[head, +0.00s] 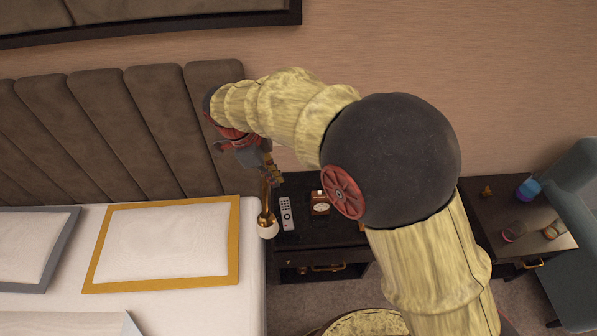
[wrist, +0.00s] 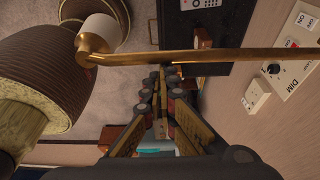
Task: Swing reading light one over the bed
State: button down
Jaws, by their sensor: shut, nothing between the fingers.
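The reading light has a thin brass arm (wrist: 215,57) and a small white shade (wrist: 101,32) in the wrist view. In the head view its white shade (head: 268,230) hangs below a brass fitting (head: 266,203), between the bed's right edge and the black nightstand. The bed (head: 180,312) is at the lower left. My gripper (head: 268,178) is just above the light in the head view. In the wrist view my gripper (wrist: 168,80) is shut and empty, with its fingertips close to the brass arm; I cannot tell whether they touch. The wall mount is hidden.
The black nightstand (head: 289,243) holds a remote (head: 286,214) and a small brown box (head: 320,203). A padded headboard (head: 160,130) stands behind the bed. A dimmer panel (wrist: 290,69) is on the wall. A second dark table (head: 483,215) and a blue chair (head: 574,190) are at the right.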

jog(key=w+a+p, duration=0.2)
jog(key=a, duration=1.1)
jog(key=shift+w+a+p, duration=0.15)
jog(key=shift+a+p, duration=0.1)
jog(key=shift+p, duration=0.1)
